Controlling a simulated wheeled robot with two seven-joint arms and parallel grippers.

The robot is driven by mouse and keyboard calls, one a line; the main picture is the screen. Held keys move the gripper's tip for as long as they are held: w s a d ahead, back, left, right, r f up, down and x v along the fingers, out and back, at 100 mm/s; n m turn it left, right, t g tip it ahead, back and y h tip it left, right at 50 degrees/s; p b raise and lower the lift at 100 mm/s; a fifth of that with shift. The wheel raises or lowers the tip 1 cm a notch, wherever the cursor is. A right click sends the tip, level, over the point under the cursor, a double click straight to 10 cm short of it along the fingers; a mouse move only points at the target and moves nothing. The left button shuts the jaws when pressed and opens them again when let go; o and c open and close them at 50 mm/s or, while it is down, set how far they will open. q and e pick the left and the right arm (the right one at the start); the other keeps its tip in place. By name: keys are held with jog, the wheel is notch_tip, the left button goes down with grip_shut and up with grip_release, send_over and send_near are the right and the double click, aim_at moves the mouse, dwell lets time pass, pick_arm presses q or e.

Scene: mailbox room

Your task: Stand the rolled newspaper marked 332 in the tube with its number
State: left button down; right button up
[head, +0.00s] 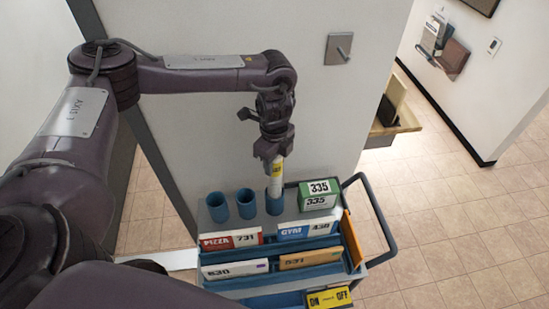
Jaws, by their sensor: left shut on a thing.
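My left gripper (272,155) points down and is shut on the upper end of a rolled newspaper (275,187). The newspaper is pale with a yellow label; the marking on it is too small to read. It is upright, and its lower end meets the mouth of the rightmost blue tube (275,206). I cannot tell how deep it is inside. The middle tube (246,204) and the left tube (217,207) stand beside it with open tops. No tube number is readable. My right gripper is not in view.
The blue cart (225,285) holds a green 335 box (319,194) right of the tubes, and mail marked 731, 430, 630 and 531 in front. A yellow ON/OFF panel (329,298) is at the front. The cart handle (374,205) curves up at right. A wall stands behind.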

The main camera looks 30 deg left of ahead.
pick_arm(q)
jog(key=shift+f, duration=0.3)
jog(key=shift+f, duration=0.1)
jog(key=c, duration=0.9)
grip_release()
